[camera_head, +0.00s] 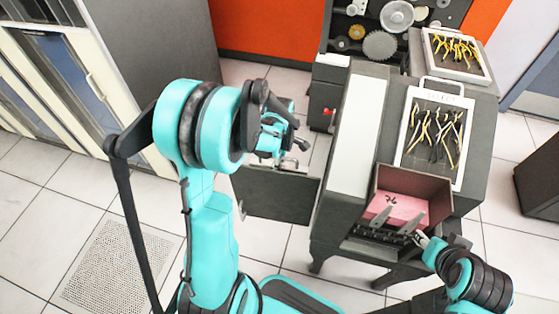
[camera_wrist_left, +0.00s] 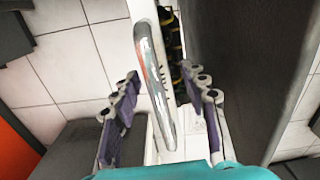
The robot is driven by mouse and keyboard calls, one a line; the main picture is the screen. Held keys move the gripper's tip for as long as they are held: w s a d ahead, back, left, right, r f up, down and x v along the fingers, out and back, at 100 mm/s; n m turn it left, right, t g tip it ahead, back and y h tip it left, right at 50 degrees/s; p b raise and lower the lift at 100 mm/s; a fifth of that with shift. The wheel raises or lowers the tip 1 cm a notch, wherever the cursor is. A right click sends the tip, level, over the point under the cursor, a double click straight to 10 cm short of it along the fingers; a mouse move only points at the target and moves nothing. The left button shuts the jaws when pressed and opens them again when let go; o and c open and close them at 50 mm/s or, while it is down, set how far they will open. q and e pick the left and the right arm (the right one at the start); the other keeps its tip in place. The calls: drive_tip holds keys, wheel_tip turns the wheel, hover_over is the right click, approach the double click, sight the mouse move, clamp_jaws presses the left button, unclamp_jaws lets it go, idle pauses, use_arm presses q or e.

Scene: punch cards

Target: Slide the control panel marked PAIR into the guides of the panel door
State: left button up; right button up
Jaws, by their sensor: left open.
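A panel with a chrome handle (camera_wrist_left: 150,75) shows nearly edge-on in the left wrist view, with a white frame and black and yellow wires behind. Its lettering is too small to read. It stands upright beside the dark panel door (camera_wrist_left: 235,60), close to its face; whether it sits in the guides I cannot tell. The door (camera_head: 275,195) hangs open in the head view. My left gripper (camera_wrist_left: 163,108) is open, its fingers apart on either side of the handle. In the head view this gripper (camera_head: 286,150) is above the door's top edge. My right gripper (camera_head: 424,241) is beside the card hopper.
Two white-framed panels with yellow wires (camera_head: 408,135) (camera_head: 486,72) lie on grey tops at right. A hopper (camera_head: 440,187) holds pink cards (camera_head: 393,208). Gears (camera_head: 380,45) stand at the back. The tiled floor (camera_head: 60,210) left of the door is clear.

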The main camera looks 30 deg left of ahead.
use_arm(q)
wheel_tip(320, 180, up, 12)
drive_tip(key=shift+r, duration=0.1)
idle(0.8)
drive_tip(key=s+d+r+m+t, duration=0.3)
drive_tip(key=s+d+m+t, duration=0.4)
drive_tip(key=m, duration=1.4)
drive_tip(key=s+d, duration=0.3)
drive_tip(key=s, duration=0.1)
drive_tip(key=shift+d+r+m, duration=0.15)
drive_tip(key=shift+r+m, duration=0.15)
drive_tip(key=shift+m, duration=0.1)
drive_tip(key=shift+s, duration=0.1)
